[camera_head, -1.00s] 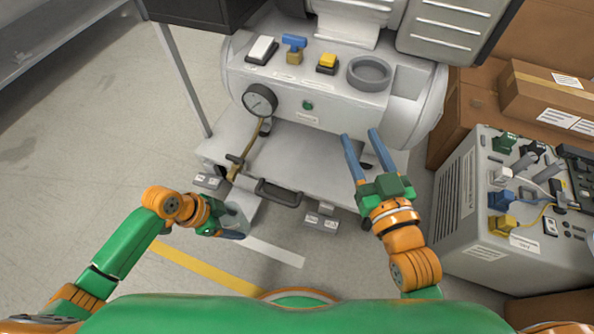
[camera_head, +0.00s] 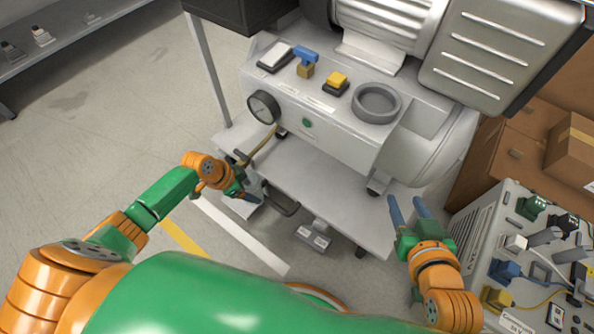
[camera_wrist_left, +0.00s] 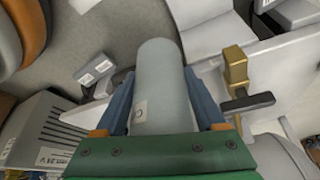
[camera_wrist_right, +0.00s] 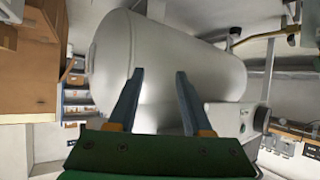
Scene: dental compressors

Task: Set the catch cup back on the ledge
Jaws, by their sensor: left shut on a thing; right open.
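I cannot tell whether the cup touches the ledge. A brass valve with a dark lever (camera_wrist_left: 237,72) is just right of the cup in the left wrist view. My right gripper (camera_head: 407,208) is open and empty near the ledge's right end.
A grey cabinet with plugs (camera_head: 490,225) and cardboard boxes (camera_head: 520,150) stand at the right.

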